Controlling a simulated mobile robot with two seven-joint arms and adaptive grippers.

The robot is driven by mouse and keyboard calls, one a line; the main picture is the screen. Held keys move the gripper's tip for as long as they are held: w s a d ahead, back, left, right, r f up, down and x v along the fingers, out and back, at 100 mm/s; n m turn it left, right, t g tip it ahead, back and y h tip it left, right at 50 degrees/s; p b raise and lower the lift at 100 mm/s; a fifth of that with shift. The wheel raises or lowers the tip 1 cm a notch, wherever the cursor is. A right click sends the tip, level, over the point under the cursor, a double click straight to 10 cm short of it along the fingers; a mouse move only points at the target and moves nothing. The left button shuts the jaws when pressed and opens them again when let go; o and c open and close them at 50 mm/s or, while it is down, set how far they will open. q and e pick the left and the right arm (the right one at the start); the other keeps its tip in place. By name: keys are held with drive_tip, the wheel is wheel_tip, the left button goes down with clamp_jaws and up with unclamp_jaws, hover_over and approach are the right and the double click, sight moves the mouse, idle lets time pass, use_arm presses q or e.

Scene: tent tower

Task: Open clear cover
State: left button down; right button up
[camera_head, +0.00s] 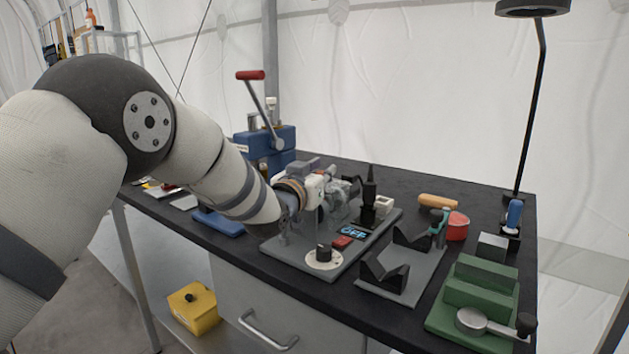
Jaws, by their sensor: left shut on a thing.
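My left gripper (348,190) reaches in from the left over the grey-based device (343,262) on the black workbench. It is shut on what looks like the clear cover (331,212), a see-through piece that is hard to make out against the device. My arm and gripper hide part of it, so the exact grip is unclear. My right gripper is not in view.
A blue press with a red-handled lever (262,138) stands behind. To the right are black V-blocks (385,277), a red container (457,226), an orange-handled tool (437,201), a green vise (474,299) and a lamp post (532,110). A yellow box (194,311) sits below the bench.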

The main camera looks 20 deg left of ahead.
use_arm(q)
drive_tip(key=c, duration=1.4)
unclamp_jaws()
drive_tip(key=s, duration=0.4)
drive_tip(key=s+a, duration=0.1)
drive_tip(key=s, duration=0.7)
drive_tip(key=shift+a, duration=0.25)
drive_tip(key=shift+c, duration=0.6)
